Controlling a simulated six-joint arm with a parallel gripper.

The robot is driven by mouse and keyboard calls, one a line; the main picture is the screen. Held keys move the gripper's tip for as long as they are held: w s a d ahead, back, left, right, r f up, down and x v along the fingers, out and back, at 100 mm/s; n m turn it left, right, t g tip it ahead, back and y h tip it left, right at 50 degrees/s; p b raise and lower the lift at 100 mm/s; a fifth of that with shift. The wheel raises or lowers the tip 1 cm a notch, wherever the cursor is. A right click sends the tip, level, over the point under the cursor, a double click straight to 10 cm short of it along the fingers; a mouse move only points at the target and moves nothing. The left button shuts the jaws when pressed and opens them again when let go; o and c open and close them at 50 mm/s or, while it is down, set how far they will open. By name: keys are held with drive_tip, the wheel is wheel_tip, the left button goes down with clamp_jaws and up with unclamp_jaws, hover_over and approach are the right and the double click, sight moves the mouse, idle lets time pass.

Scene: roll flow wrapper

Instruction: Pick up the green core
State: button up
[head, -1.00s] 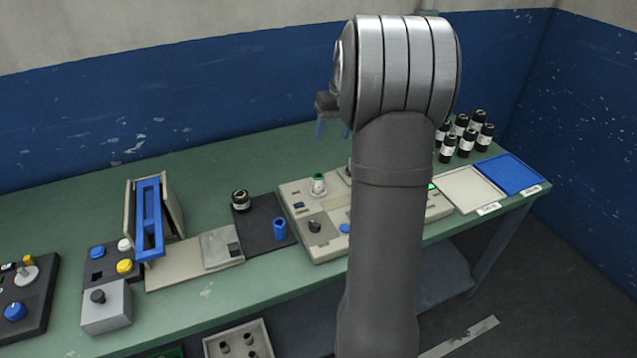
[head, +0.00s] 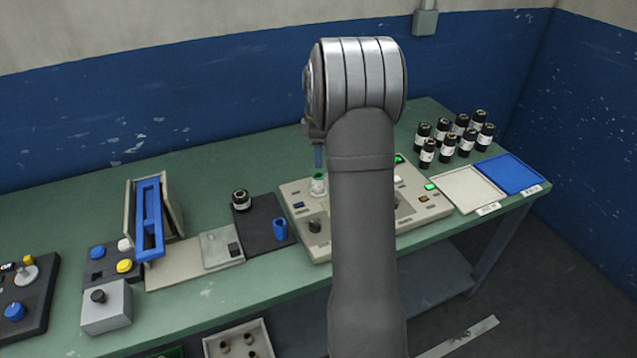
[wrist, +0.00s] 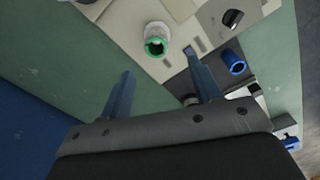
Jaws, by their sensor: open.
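The green core (head: 319,185) is a short white cylinder with a green ring around its open top. It stands upright on the beige panel (head: 300,226). In the wrist view the green core (wrist: 157,42) shows just beyond the fingertips, roughly between their lines. My arm hides part of the panel.
A blue cup (head: 280,229) and a black-and-white cylinder (head: 241,200) stand on a dark mat left of the panel. Several black cylinders (head: 443,131) stand at the back right, behind a beige tray (head: 466,188) and a blue tray (head: 510,174). The wall rises behind the bench.

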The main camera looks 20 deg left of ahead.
wheel_tip(320, 180, down, 7)
drive_tip(key=shift+r, duration=0.2)
drive_tip(key=shift+w+a+f, duration=0.1)
drive_tip(key=shift+w+f, duration=0.05)
drive_tip(key=shift+f, duration=1.15)
drive_tip(key=shift+w+a+f, duration=0.1)
drive_tip(key=shift+w+f, duration=0.05)
drive_tip(key=shift+f, duration=1.15)
drive_tip(key=c, duration=1.1)
drive_tip(key=shift+o, duration=0.2)
